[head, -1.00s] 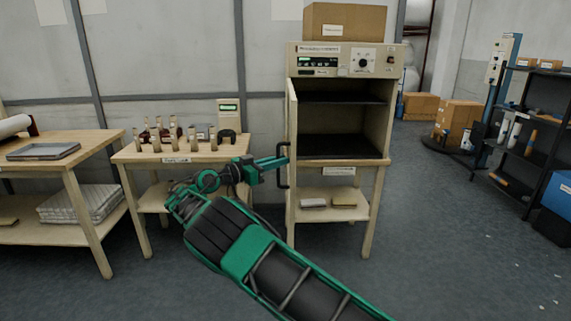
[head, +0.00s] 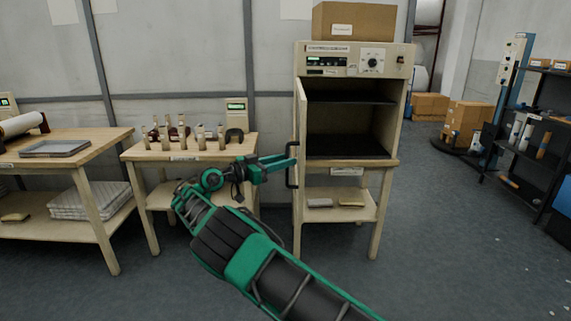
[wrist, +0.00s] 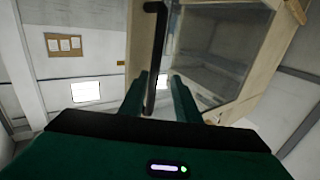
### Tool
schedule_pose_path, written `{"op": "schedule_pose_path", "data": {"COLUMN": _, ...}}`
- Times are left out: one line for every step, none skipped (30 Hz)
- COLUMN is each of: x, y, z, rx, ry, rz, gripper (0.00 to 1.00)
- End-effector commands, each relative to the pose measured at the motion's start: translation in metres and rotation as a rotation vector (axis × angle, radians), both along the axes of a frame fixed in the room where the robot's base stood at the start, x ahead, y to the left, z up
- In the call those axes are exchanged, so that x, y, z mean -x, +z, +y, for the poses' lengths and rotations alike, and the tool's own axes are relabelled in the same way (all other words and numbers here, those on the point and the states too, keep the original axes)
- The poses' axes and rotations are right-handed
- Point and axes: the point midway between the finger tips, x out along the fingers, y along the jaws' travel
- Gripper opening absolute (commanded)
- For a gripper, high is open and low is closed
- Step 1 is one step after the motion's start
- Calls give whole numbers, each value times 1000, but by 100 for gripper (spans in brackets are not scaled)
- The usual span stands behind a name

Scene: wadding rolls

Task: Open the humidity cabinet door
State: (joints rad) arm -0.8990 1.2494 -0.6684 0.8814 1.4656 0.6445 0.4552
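The humidity cabinet (head: 352,60) is cream, with a control panel on top and dark shelves inside. Its door (head: 301,185) stands open, swung outward on the left side and seen nearly edge-on in the head view. The black handle (head: 289,178) is on the door's left face. In the wrist view the dark handle bar (wrist: 154,60) passes between the parted fingers of my gripper (wrist: 167,92), closer to the left one.
A cardboard box (head: 350,20) sits on the cabinet. A black shelf rack (head: 530,130) and cartons (head: 468,117) are to the right. The floor (head: 430,240) in front is clear.

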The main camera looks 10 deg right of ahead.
Motion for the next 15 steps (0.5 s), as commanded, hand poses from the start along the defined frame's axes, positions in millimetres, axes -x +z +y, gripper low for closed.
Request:
{"op": "schedule_pose_path", "data": {"x": 0, "y": 0, "z": 0, "rx": 0, "ry": 0, "rz": 0, "gripper": 30}}
{"op": "schedule_pose_path", "data": {"x": 0, "y": 0, "z": 0, "rx": 0, "ry": 0, "rz": 0, "gripper": 30}}
{"op": "schedule_pose_path", "data": {"x": 1, "y": 0, "z": 1, "rx": 0, "ry": 0, "rz": -1, "gripper": 30}}
{"op": "schedule_pose_path", "data": {"x": 1, "y": 0, "z": 2, "rx": 0, "ry": 0, "rz": -1, "gripper": 30}}
{"op": "schedule_pose_path", "data": {"x": 2, "y": 0, "z": 3, "rx": 1, "ry": 0, "rz": -2, "gripper": 30}}
{"op": "schedule_pose_path", "data": {"x": 3, "y": 0, "z": 6, "rx": 1, "ry": 0, "rz": -2, "gripper": 30}}
{"op": "schedule_pose_path", "data": {"x": 4, "y": 0, "z": 9, "rx": 1, "ry": -1, "rz": -2, "gripper": 30}}
{"op": "schedule_pose_path", "data": {"x": 5, "y": 0, "z": 12, "rx": 2, "ry": 0, "rz": -2, "gripper": 30}}
{"op": "schedule_pose_path", "data": {"x": 8, "y": 0, "z": 18, "rx": 2, "ry": 1, "rz": -2, "gripper": 30}}
{"op": "schedule_pose_path", "data": {"x": 9, "y": 0, "z": 23, "rx": 2, "ry": 2, "rz": -2, "gripper": 30}}
{"op": "schedule_pose_path", "data": {"x": 12, "y": 0, "z": 27, "rx": 4, "ry": 2, "rz": -2, "gripper": 30}}
{"op": "schedule_pose_path", "data": {"x": 14, "y": 0, "z": 32, "rx": 3, "ry": 1, "rz": -3, "gripper": 30}}
{"op": "schedule_pose_path", "data": {"x": 16, "y": 0, "z": 37, "rx": 3, "ry": 1, "rz": -3, "gripper": 30}}
{"op": "schedule_pose_path", "data": {"x": 17, "y": 0, "z": 41, "rx": 4, "ry": 1, "rz": -2, "gripper": 30}}
{"op": "schedule_pose_path", "data": {"x": 20, "y": 0, "z": 47, "rx": 3, "ry": 1, "rz": -3, "gripper": 30}}
